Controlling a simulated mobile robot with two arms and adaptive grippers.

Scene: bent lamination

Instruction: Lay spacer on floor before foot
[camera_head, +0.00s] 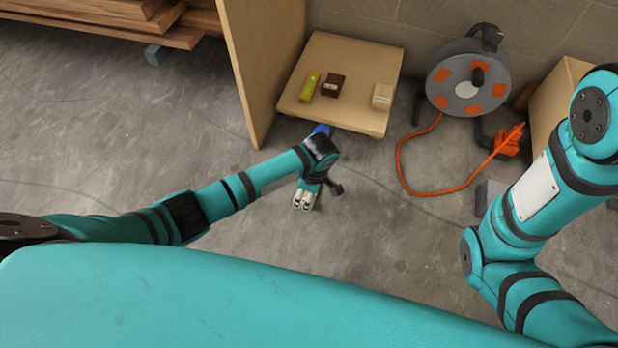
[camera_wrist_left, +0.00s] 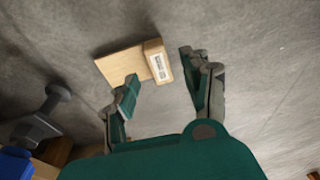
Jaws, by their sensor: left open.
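My left gripper (camera_head: 306,198) hangs low over the concrete floor, in front of the small wooden table. In the left wrist view its two fingers (camera_wrist_left: 163,90) are spread apart. Just beyond the fingertips, a pale wooden block with a printed label (camera_wrist_left: 158,62) lies against a flat tan wooden piece (camera_wrist_left: 123,65). Both appear to be down on the grey floor. No finger is seen closed on the block. In the head view this spot is largely hidden by my gripper. Which piece is the spacer and which the foot I cannot tell. My right gripper is out of view.
The small table (camera_head: 345,65) carries a yellow-green item (camera_head: 310,87), a dark brown box (camera_head: 335,85) and a beige block (camera_head: 383,96). A tall wooden panel (camera_head: 250,75) stands left of it. A cable reel (camera_head: 468,78) trails orange cord (camera_head: 402,170). Floor at left is clear.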

